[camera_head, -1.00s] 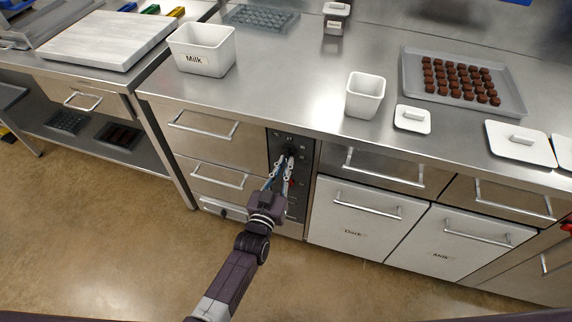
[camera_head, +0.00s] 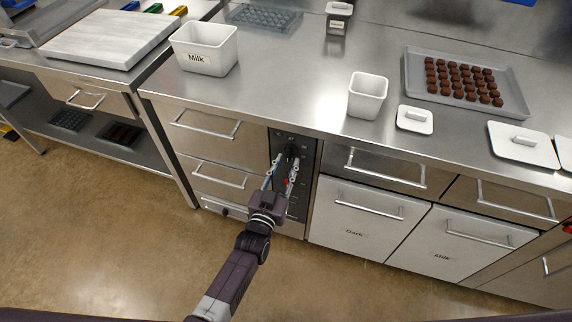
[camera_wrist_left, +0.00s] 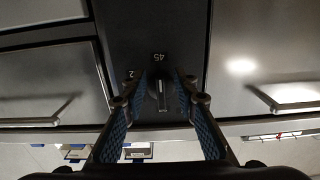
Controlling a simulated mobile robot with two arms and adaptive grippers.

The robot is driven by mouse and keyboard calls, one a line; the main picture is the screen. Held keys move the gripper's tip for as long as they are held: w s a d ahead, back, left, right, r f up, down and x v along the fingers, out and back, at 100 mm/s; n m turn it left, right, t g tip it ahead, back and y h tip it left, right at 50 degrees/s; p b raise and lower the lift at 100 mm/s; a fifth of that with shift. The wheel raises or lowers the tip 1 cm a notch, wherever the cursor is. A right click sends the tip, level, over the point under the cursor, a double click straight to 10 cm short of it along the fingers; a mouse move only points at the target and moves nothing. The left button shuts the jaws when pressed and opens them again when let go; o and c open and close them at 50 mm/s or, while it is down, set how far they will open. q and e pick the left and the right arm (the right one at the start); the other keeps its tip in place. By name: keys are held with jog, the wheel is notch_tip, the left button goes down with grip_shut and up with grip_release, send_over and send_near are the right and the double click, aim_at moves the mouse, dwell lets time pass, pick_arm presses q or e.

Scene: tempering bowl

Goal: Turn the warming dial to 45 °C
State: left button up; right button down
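The warming dial (camera_head: 292,151) is a dark knob near the top of the black control panel (camera_head: 306,150) on the counter front. In the left wrist view the dial (camera_wrist_left: 161,92) has a pale line along its face. A "45" mark (camera_wrist_left: 159,56) stands on the panel above it in that view, roughly in line with it. My left gripper (camera_head: 286,161) is open, its fingers on either side of the dial. In the left wrist view the fingertips (camera_wrist_left: 157,88) show gaps to the dial. My right gripper is out of view.
Drawer handles (camera_head: 207,124) stick out left of the panel and another handle (camera_head: 385,168) to its right. A red control (camera_head: 287,182) sits lower on the panel. On the counter stand a Milk container (camera_head: 204,50), a white tub (camera_head: 367,95) and a chocolate tray (camera_head: 510,100).

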pick_arm(q)
jog(key=v, duration=1.2)
dwell(0.4)
